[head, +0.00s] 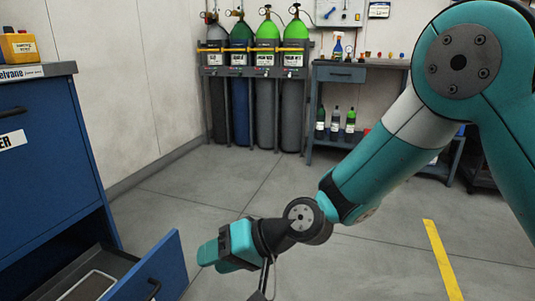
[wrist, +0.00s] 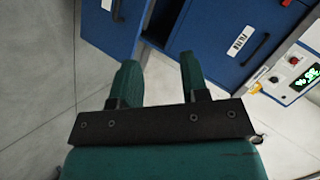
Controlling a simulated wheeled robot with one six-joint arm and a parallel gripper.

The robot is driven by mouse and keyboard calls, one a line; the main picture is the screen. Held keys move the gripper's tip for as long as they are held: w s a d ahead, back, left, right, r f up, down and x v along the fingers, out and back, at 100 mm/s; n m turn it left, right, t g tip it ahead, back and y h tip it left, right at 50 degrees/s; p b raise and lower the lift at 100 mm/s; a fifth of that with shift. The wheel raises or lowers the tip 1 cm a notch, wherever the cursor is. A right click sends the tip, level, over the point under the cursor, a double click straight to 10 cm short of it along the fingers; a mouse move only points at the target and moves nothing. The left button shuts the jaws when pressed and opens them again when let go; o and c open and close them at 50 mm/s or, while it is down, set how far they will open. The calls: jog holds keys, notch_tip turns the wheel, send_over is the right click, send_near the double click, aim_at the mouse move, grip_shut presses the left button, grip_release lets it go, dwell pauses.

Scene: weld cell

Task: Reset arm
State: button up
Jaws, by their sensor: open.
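My arm reaches in from the right in the head view, teal with a grey band, and bends down toward the lower middle. My gripper (wrist: 160,75) shows in the wrist view with its two green fingers apart and nothing between them. In the head view my gripper (head: 208,257) is at the lower middle, to the right of the open blue drawer (head: 158,272). The gripper and the drawer look apart. The drawer also shows ahead of the fingers in the wrist view (wrist: 108,28).
The blue cabinet (head: 45,165) stands at the left with its lower drawer pulled out and a tray (head: 88,287) inside. Gas cylinders (head: 265,85) stand at the back wall beside a bench (head: 340,74) with bottles. Open grey floor lies in the middle, with a yellow line (head: 442,260).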

jog(key=s+d+r+n+h+p, duration=0.1)
jog(key=s+d+r+h, duration=0.2)
jog(key=s+d+r, duration=0.35)
jog(key=s+d+r+n+h+p, duration=0.1)
jog(key=s+d+r+h, duration=0.2)
jog(key=d, duration=0.7)
jog(key=s+d+r+n+h+p, duration=0.1)
jog(key=s+d+r+h+p, duration=0.1)
jog(key=s+d+r, duration=0.4)
notch_tip(320, 180, up, 35)
jog(key=d+p, duration=0.1)
jog(key=p, duration=3.5)
jog(key=shift+s+d+g, duration=0.25)
jog(key=shift+s+g, duration=0.05)
jog(key=shift+a, duration=0.1)
